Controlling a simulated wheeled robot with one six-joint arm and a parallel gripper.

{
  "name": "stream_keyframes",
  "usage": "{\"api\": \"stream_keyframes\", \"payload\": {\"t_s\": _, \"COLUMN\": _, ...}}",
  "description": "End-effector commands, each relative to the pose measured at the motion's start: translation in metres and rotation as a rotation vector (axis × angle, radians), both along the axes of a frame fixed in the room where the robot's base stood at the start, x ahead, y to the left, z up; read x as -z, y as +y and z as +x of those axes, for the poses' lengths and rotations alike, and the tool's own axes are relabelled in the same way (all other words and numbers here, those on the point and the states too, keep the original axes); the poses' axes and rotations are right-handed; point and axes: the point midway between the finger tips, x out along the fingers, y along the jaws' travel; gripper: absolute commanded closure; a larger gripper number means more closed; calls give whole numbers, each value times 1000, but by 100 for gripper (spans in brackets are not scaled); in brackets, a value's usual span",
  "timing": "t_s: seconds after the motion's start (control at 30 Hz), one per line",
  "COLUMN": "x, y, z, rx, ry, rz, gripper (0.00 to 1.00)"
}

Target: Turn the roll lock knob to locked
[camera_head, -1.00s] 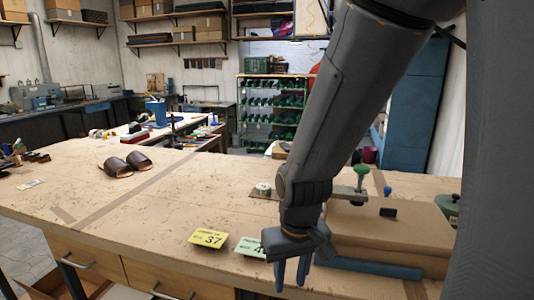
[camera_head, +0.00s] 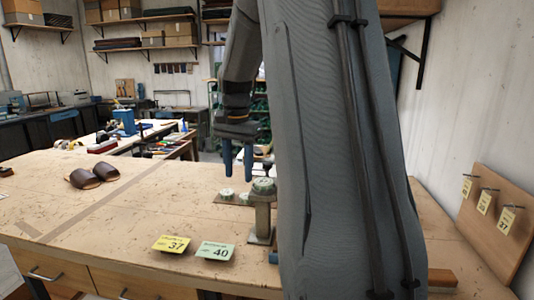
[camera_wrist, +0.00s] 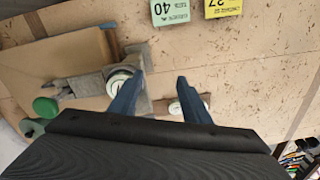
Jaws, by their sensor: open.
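In the head view, two small round pale-topped knobs are near my gripper (camera_head: 239,172). One knob (camera_head: 263,186) sits on top of a short metal post. The other knob (camera_head: 227,193) is low on a dark plate on the bench. In the wrist view, the post's knob (camera_wrist: 119,82) is beside the left finger, and the low knob (camera_wrist: 175,107) is beyond the gap between the fingers, partly hidden. I cannot tell which is the roll lock knob, or its setting. My gripper is open, pointing down and empty, above and left of the post.
Yellow 37 (camera_head: 173,244) and green 40 (camera_head: 215,251) cards lie on the bench front. A tag board (camera_head: 500,225) stands right.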

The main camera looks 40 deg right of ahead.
Motion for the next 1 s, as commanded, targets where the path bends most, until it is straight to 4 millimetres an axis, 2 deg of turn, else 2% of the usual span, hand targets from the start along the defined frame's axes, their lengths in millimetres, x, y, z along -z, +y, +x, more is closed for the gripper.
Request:
{"api": "stream_keyframes", "payload": {"t_s": 0.03, "x": -20, "y": -26, "z": 4, "rx": 97, "ry": 3, "rz": 3, "gripper": 57}}
{"api": "stream_keyframes", "payload": {"t_s": 0.1, "x": -41, "y": -53, "z": 5, "rx": 218, "ry": 12, "rz": 10, "gripper": 57}}
{"api": "stream_keyframes", "payload": {"t_s": 0.2, "x": -66, "y": -83, "z": 3, "rx": 356, "ry": 21, "rz": 17, "gripper": 57}}
{"api": "stream_keyframes", "payload": {"t_s": 0.37, "x": -84, "y": -106, "z": -1, "rx": 468, "ry": 32, "rz": 23, "gripper": 57}}
{"api": "stream_keyframes", "payload": {"t_s": 0.47, "x": -80, "y": -109, "z": -2, "rx": 484, "ry": 36, "rz": 24, "gripper": 57}}
{"api": "stream_keyframes", "payload": {"t_s": 0.8, "x": -31, "y": -107, "z": -2, "rx": 480, "ry": 36, "rz": 25, "gripper": 57}}
{"api": "stream_keyframes", "payload": {"t_s": 1.0, "x": -13, "y": -107, "z": -1, "rx": 479, "ry": 34, "rz": 24, "gripper": 57}}
